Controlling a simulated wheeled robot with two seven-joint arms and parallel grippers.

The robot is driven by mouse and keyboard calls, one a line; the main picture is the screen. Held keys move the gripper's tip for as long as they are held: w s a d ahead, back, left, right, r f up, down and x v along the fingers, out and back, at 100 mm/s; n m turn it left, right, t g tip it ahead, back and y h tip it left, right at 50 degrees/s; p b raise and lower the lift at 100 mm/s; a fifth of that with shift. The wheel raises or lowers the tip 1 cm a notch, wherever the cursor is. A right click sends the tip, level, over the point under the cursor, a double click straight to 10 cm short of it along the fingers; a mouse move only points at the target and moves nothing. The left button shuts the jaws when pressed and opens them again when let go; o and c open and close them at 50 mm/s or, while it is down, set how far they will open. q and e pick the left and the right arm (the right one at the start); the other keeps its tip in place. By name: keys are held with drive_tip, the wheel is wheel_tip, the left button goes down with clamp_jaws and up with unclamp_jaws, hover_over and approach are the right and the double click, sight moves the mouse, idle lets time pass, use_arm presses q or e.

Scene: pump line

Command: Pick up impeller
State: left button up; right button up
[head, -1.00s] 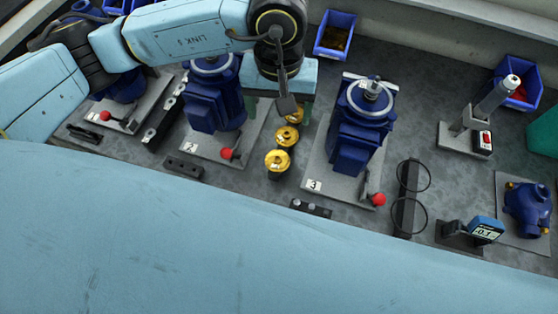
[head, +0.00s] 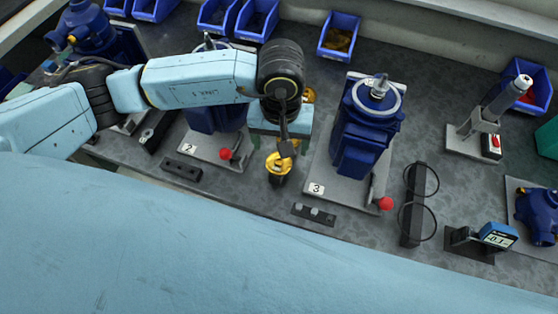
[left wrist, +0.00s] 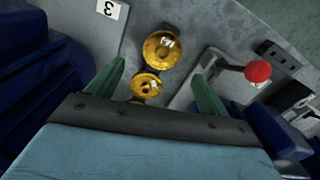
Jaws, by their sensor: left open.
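A gold impeller (head: 278,167) stands between the plates marked 2 and 3, nearest the front of a short row. Another gold one (head: 308,95) is mostly hidden behind my left arm. In the left wrist view the large gold impeller (left wrist: 163,50) with a pale metal hub is ahead of the fingers, and a smaller-looking one (left wrist: 145,85) lies closer to the palm. My left gripper (head: 279,145) is over the row. Its two green fingers (left wrist: 158,72) are spread wide on either side of the row, with nothing held.
Blue pumps (head: 367,125) on grey plates stand both sides of the row. Red-knobbed levers (head: 386,203) are near the plates' fronts; one red knob (left wrist: 258,71) is close to the right finger. Blue bins (head: 338,34) line the back. A black stand (head: 413,205) is to the right.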

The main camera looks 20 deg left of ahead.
sight(279, 159)
use_arm(q)
drive_tip(key=f, duration=0.4)
drive_tip(key=shift+s, duration=0.3)
drive_tip(key=shift+f, duration=0.25)
drive_tip(key=c, duration=1.1)
use_arm(e)
drive_tip(key=shift+w+d+f, duration=0.1)
drive_tip(key=shift+w+d, duration=0.05)
